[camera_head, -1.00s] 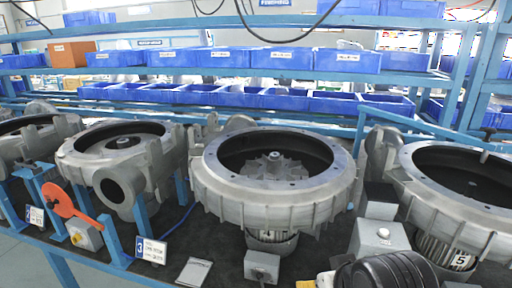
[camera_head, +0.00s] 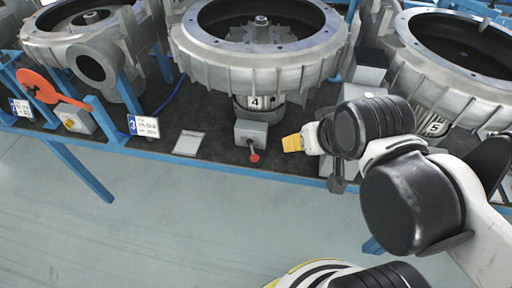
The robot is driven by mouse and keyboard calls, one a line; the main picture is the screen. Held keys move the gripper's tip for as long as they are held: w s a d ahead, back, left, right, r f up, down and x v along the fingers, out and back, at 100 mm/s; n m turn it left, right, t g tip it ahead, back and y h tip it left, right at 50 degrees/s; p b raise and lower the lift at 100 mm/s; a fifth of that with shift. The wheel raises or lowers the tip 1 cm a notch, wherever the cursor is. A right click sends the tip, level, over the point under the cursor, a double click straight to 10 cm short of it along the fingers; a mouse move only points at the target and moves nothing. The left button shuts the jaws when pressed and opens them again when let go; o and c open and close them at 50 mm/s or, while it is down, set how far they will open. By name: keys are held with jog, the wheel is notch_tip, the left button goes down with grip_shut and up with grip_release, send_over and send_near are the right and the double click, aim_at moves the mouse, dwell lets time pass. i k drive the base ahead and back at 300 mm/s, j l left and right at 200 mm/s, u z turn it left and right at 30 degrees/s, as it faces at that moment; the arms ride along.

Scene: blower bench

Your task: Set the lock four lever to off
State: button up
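The lock four lever is a short dark stem with a red knob (camera_head: 254,157). It points down from the front of a small grey box (camera_head: 251,134) under the blower marked 4 (camera_head: 262,75). My gripper (camera_head: 292,143) shows as a yellow tip at the end of my black and white arm. It is just right of the grey box, apart from the lever. My arm hides most of the gripper, so I cannot tell whether its fingers are open.
The blower marked 5 (camera_head: 455,75) stands at right, partly behind my arm. A red lever (camera_head: 38,86), number cards (camera_head: 143,126) and a grey plate (camera_head: 189,143) are at left. The floor before the bench is clear.

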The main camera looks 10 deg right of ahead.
aim_at(254, 158)
jog(key=k+j, duration=0.25)
jog(key=k, duration=0.15)
jog(key=k+j+z, duration=0.1)
jog(key=k, duration=0.3)
jog(key=k+j, duration=0.3)
jog(key=k+j+z, duration=0.05)
jog(key=k, duration=0.05)
